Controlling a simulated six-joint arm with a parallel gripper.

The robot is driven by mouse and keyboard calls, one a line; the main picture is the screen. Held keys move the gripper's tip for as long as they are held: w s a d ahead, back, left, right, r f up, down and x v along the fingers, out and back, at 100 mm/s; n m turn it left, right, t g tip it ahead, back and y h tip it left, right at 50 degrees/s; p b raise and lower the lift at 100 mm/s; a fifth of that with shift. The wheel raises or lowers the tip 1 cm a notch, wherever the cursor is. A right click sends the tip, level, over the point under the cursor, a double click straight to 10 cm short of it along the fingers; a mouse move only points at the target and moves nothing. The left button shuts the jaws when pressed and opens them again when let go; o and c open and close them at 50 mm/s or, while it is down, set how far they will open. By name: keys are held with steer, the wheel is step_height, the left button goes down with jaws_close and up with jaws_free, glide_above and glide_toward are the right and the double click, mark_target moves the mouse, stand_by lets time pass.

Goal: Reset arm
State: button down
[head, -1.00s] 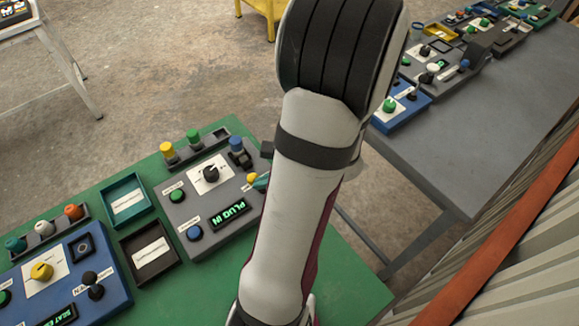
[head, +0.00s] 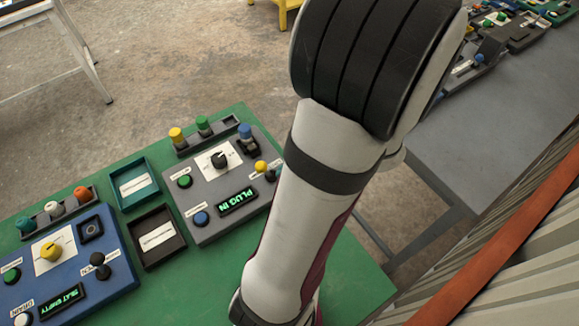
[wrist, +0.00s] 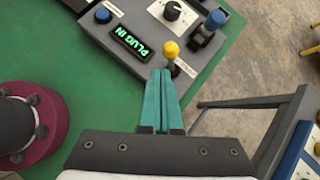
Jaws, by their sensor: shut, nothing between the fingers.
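My gripper (wrist: 160,74) shows in the wrist view as two teal fingers pressed together, with nothing between them. Its tips appear just below the yellow-knobbed lever of the grey control box (wrist: 140,22); I cannot tell the gap in height. In the head view the gripper is hidden behind my arm. There the grey control box (head: 207,222) sits on the green table (head: 347,272), with a lit "PLUG IN" display, a black dial, a green button, a blue button and a blue plug.
A blue control box (head: 72,255) stands at the left, beside a teal tray (head: 132,206) and a black tray (head: 175,251). A grey table (head: 495,135) with more boxes is at the right, along a corrugated wall (head: 540,240).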

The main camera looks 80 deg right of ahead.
steer(key=s+a+r, duration=0.3)
steer(key=a+r, duration=0.2)
steer(key=r, duration=0.3)
steer(key=w+d+r+n+g+y, duration=0.15)
steer(key=w+n, duration=0.25)
steer(key=w, duration=0.4)
steer(key=w+d+r+n+y, duration=0.1)
steer(key=w+r+n, duration=0.2)
steer(key=w+n, duration=0.35)
steer(key=w+a+r+n, duration=0.2)
steer(key=w+a+n, duration=0.1)
steer(key=w+a, duration=0.3)
steer(key=w+a+r+n, duration=0.2)
steer(key=w+a, duration=0.1)
steer(key=w, duration=0.5)
steer(key=s+a+f+n+g+y, duration=0.1)
steer(key=s+a+f+n+g, duration=0.15)
steer(key=a+n, duration=0.35)
steer(key=s+a+f+n+g+y, duration=0.1)
steer(key=s+a+f+n, duration=0.2)
steer(key=a, duration=0.5)
steer(key=s+a+f+n+g, duration=0.1)
steer(key=s+a+n, duration=0.1)
steer(key=s+n, duration=0.2)
steer(key=s+a+f+n+g, duration=0.1)
steer(key=s+a+n+g, duration=0.1)
steer(key=s, duration=0.4)
steer(key=shift+s+a+f+n, duration=0.3)
steer(key=shift+n, duration=0.55)
steer(key=shift+h, duration=0.25)
